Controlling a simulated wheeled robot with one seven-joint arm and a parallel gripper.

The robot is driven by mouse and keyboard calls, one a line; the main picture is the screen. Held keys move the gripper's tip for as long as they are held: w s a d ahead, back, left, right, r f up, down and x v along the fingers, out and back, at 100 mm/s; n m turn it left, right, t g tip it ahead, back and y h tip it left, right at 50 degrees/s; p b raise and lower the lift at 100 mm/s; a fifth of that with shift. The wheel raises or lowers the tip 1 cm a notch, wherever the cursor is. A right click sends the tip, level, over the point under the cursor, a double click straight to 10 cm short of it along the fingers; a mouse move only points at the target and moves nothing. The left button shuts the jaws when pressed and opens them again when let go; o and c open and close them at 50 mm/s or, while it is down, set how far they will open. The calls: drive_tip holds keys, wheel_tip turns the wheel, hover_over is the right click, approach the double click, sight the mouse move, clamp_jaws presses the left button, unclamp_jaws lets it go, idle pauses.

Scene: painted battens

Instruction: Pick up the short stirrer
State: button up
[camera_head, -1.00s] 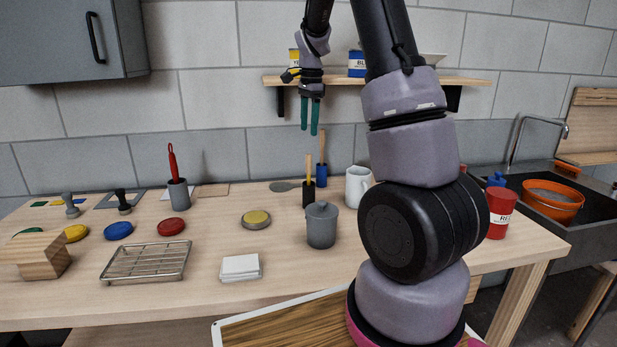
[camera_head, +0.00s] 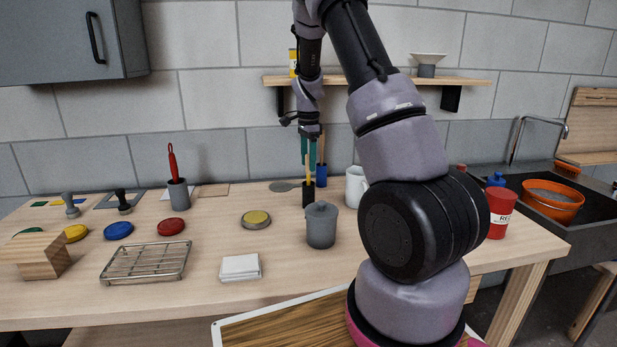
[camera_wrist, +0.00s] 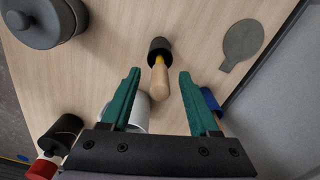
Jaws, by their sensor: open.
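A short stirrer with a yellow shaft and pale wooden end (camera_wrist: 160,82) stands in a small black holder (camera_wrist: 159,47). In the head view the black holder (camera_head: 308,195) is on the table behind the grey lidded pot. My gripper (camera_wrist: 160,74) is open above the holder. Its teal fingers are on either side of the stirrer's upper end, with gaps on both sides in the wrist view. In the head view my gripper (camera_head: 308,158) overlaps the stirrer. A second stirrer stands in a blue holder (camera_head: 321,176) just behind; my right finger partly hides that holder in the wrist view.
A grey lidded pot (camera_head: 321,226) stands in front and a white jug (camera_head: 355,187) to the right. A flat grey paddle (camera_wrist: 243,43) lies beside the black holder. A wall shelf (camera_head: 390,79) is above. The table's front middle holds a wire rack (camera_head: 146,262) and white cloths (camera_head: 240,267).

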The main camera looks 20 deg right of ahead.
drive_tip(key=shift+f, duration=0.4)
clamp_jaws()
drive_tip(key=shift+r, duration=0.1)
